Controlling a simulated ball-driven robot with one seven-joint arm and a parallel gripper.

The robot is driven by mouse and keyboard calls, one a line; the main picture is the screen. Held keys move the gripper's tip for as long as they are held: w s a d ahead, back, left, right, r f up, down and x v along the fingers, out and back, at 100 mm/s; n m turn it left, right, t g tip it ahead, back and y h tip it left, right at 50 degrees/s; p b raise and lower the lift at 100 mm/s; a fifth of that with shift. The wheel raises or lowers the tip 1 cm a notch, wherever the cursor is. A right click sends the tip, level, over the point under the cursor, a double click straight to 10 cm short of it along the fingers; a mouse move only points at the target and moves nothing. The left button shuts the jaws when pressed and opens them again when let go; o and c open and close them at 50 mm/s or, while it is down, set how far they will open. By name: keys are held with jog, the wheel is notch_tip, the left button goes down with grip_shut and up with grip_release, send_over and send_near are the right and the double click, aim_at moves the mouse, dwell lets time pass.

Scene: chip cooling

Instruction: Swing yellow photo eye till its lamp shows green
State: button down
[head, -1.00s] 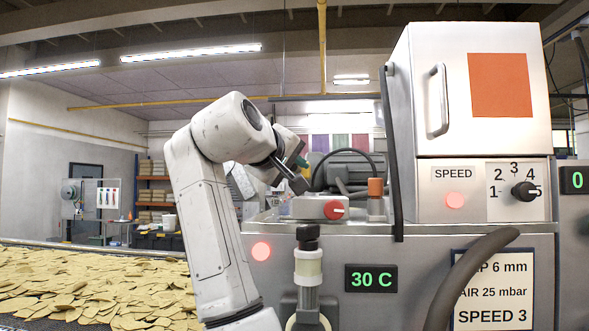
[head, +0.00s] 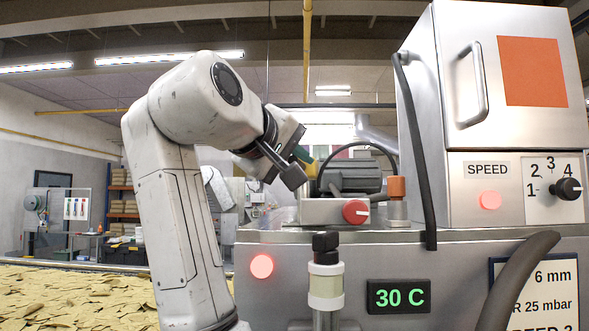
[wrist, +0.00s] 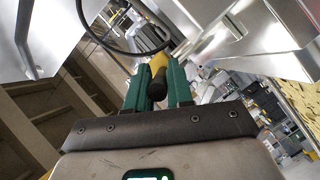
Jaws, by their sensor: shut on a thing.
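The yellow photo eye (wrist: 157,64) shows in the wrist view as a yellow body with a dark rounded end, between my green fingers. My gripper (wrist: 158,92) is shut on it. In the head view my gripper (head: 304,155) is partly hidden by its own dark wrist parts, above the grey box with a red knob. Only a small patch of yellow shows there. I cannot make out a lamp on the photo eye itself. A round lamp (head: 262,266) on the machine front glows red.
A second red lamp (head: 490,200) glows beside the speed dial (head: 567,189). The grey box with the red knob (head: 356,212), an orange-capped post (head: 397,188) and a black hose (head: 415,150) stand close by. A display (head: 398,296) reads 30 C. Chips (head: 70,300) cover the belt at left.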

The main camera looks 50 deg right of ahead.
jog(key=c, duration=1.1)
grip_release()
jog(key=shift+a, duration=0.1)
jog(key=b+v, duration=0.3)
jog(key=v, duration=0.7)
jog(key=shift+a, duration=0.35)
